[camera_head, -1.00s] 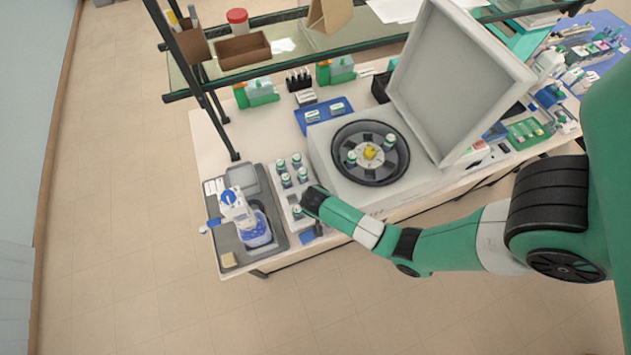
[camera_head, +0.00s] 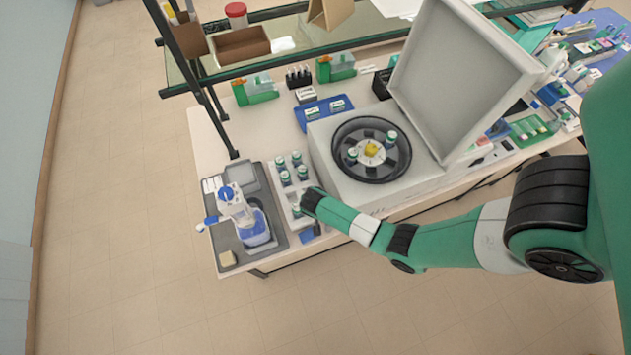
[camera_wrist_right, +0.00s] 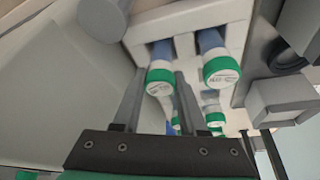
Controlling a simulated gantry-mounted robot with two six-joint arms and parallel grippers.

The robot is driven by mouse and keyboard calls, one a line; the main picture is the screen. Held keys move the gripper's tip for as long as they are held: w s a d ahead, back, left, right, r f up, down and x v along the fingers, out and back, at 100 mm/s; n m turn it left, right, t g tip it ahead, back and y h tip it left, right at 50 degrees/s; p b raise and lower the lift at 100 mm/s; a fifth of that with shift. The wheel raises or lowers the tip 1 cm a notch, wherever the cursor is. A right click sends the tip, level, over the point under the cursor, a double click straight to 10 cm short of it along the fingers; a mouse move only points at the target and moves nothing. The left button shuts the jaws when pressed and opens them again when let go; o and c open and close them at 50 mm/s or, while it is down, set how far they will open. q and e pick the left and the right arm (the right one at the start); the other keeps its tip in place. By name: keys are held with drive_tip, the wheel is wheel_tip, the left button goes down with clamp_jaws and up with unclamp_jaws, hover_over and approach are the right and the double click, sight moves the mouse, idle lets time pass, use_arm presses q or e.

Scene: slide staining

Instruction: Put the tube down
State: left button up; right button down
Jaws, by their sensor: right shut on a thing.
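A white tube rack (camera_head: 283,205) stands at the front of the bench, with several green-and-white-capped tubes upright in its far part. My right gripper (camera_head: 302,203) is at the rack's near end. It is shut on a capped tube (camera_head: 296,211). In the right wrist view, the held tube's cap (camera_wrist_right: 160,77) sits between the two fingers (camera_wrist_right: 157,100), and its blue body lines up with a rack opening. How deep it sits is unclear. Another tube (camera_wrist_right: 220,70) is close to the right of the fingers. My left gripper is out of view.
A grey tray (camera_head: 226,240) with a blue-and-white dispenser bottle (camera_head: 252,226) is left of the rack. An open centrifuge (camera_head: 345,192) with tubes in its rotor (camera_head: 372,125) and a raised lid (camera_head: 458,75) stands to the right. A blue tray (camera_head: 323,118) lies behind.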

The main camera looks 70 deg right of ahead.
drive_tip(key=shift+c, duration=2.3)
unclamp_jaws()
drive_tip(key=shift+r, duration=0.4)
drive_tip(key=p+v, duration=0.4)
drive_tip(key=v, duration=0.8)
